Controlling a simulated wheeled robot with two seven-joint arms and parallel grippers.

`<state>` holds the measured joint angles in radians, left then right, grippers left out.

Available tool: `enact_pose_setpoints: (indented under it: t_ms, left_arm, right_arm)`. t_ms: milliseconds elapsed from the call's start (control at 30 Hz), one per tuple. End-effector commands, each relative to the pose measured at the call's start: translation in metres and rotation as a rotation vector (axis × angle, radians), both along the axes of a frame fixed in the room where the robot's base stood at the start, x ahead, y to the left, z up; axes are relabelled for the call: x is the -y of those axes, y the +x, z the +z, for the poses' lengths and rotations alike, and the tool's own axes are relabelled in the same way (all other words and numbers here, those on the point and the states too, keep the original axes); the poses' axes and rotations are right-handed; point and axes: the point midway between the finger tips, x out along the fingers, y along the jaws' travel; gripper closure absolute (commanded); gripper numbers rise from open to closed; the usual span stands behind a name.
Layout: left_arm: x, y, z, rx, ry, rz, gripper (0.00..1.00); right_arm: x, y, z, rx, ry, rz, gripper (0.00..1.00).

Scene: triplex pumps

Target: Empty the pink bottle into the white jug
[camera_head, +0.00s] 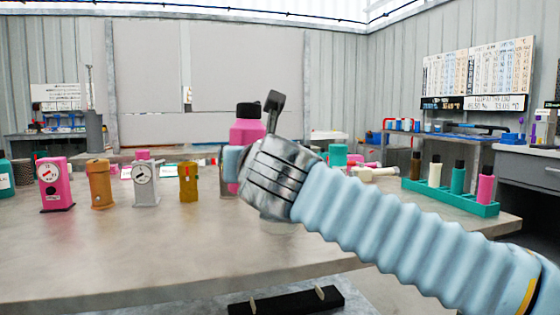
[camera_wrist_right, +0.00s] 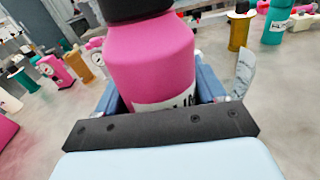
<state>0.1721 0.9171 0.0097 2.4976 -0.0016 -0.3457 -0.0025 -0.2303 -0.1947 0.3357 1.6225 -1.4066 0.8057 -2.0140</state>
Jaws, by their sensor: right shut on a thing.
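The pink bottle (camera_head: 247,130) with a black cap-like top stands nearly upright in my right gripper (camera_head: 232,165), above the table. In the right wrist view the bottle (camera_wrist_right: 155,62) fills the space between the blue fingers of the gripper (camera_wrist_right: 160,92), which is shut on it. Its white label is partly hidden by the gripper. I cannot pick out the white jug with certainty; a pale, whitish piece (camera_wrist_right: 245,72) shows just right of the fingers in the wrist view. My left gripper is not in view.
Pink (camera_head: 56,186), orange (camera_head: 100,182), white (camera_head: 145,183) and yellow (camera_head: 189,182) pump-like units stand in a row at left. A teal rack (camera_head: 450,197) with several small bottles is at right. The table's front left (camera_head: 120,250) is clear.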

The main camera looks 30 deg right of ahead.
Motion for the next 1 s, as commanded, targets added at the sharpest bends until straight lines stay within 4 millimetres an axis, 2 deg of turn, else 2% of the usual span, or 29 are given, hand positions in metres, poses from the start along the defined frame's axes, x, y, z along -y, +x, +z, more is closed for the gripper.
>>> enact_pose_setpoints:
  t_ms: [33,700,1000]
  left_arm:
    - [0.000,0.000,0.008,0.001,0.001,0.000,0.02]
    - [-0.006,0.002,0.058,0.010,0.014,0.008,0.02]
    - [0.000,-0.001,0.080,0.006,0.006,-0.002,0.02]
  right_arm:
    - [0.000,0.000,0.006,-0.011,0.020,0.001,0.74]
    - [0.005,0.003,0.017,-0.188,0.305,0.000,0.74]
    - [0.009,0.005,0.026,-0.268,0.432,-0.001,0.74]
